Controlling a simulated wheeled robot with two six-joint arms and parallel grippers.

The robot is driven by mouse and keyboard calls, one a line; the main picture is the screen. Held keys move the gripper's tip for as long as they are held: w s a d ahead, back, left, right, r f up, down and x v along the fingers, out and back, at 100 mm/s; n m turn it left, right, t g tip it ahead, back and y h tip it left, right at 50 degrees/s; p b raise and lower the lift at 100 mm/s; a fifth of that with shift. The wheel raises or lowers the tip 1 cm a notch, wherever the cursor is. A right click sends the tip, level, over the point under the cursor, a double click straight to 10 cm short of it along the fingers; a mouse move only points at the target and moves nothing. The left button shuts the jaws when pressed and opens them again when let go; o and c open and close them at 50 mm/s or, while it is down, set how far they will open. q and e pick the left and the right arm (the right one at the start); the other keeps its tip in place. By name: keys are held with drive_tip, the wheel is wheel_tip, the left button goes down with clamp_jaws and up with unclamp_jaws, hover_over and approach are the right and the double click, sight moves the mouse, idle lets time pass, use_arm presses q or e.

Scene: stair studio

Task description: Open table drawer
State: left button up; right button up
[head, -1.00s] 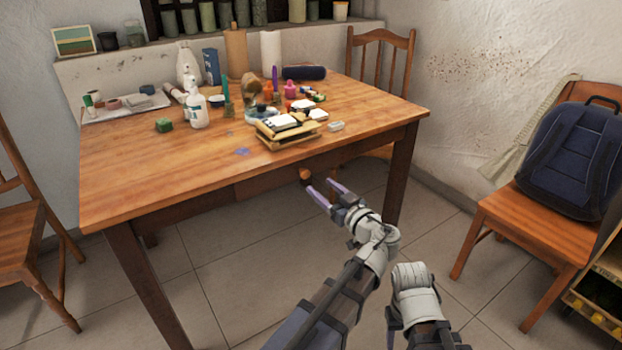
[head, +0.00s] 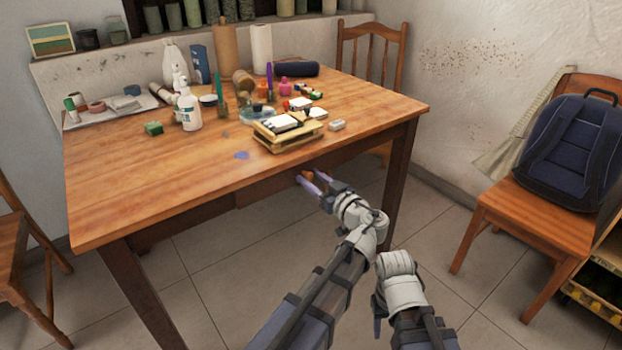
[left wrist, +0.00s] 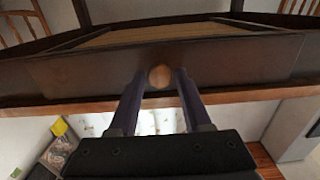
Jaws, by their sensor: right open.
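The wooden table (head: 130,180) has a dark drawer front under its top edge; in the left wrist view the drawer front (left wrist: 80,75) spans the picture. Its round wooden knob (left wrist: 159,76) shows there, and in the head view the knob (head: 307,175) is partly hidden by my fingers. My left gripper (head: 313,181) is at the knob, with its fingers apart on either side; the left wrist view shows the open fingers (left wrist: 160,85) with the knob between their tips. My right gripper (head: 378,327) is low in front of the table, away from the drawer, with one finger showing.
Bottles, paint jars and a small wooden box (head: 288,140) stand on the tabletop. A chair with a blue backpack (head: 570,155) is at the right, another chair (head: 20,255) at the left. The floor in front of the table is open.

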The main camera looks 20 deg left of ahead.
use_arm(q)
clamp_jaws()
idle(1.1)
